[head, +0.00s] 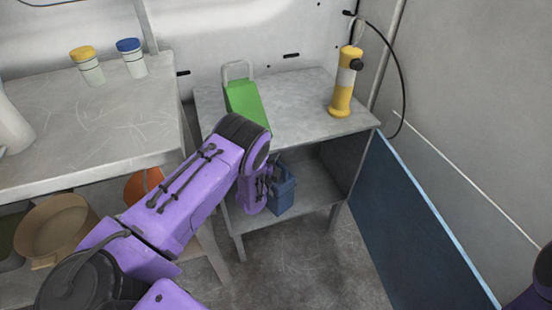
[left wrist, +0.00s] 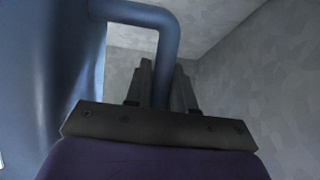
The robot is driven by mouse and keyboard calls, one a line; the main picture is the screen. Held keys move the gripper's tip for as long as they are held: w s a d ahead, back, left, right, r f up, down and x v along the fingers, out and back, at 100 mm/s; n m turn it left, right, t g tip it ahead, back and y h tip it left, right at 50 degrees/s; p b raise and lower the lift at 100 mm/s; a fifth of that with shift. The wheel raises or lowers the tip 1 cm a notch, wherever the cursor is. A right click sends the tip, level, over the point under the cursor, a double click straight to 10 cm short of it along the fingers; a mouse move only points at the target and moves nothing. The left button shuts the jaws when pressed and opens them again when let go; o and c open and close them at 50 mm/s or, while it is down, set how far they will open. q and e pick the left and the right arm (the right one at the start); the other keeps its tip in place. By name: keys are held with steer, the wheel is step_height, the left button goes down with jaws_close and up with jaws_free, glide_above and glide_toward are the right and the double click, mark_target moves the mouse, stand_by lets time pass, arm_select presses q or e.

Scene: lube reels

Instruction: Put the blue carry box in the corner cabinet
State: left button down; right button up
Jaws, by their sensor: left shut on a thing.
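The blue carry box (head: 284,191) is inside the open lower compartment of the corner cabinet (head: 334,197), on or just above its shelf. My left arm reaches in from the left, and my left gripper (head: 268,180) is at the top of the box, partly hidden by my wrist. In the left wrist view the gripper fingers (left wrist: 163,88) are shut on the box's blue handle (left wrist: 168,45), with the blue box wall (left wrist: 65,60) at the left. Whether the box bottom touches the shelf cannot be told. My right gripper is not in view; only a bit of my arm shows at lower right.
On the cabinet top stand a green box (head: 246,102) with a handle and a yellow pump bottle (head: 344,85). A workbench (head: 90,130) with two capped jars (head: 132,62) is at left, with bins (head: 58,228) beneath. A blue panel (head: 410,230) leans at right.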

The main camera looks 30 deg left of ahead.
arm_select(q)
steer(key=shift+f, duration=0.1)
steer(key=c, duration=1)
jaws_free()
steer(key=shift+o, duration=0.2)
steer(key=shift+r, duration=0.2)
steer(key=shift+s+d+f, duration=0.1)
steer(key=shift+s, duration=0.3)
steer(key=s, duration=0.6)
steer(key=shift+s+d, duration=0.35)
steer(key=shift+s, duration=0.05)
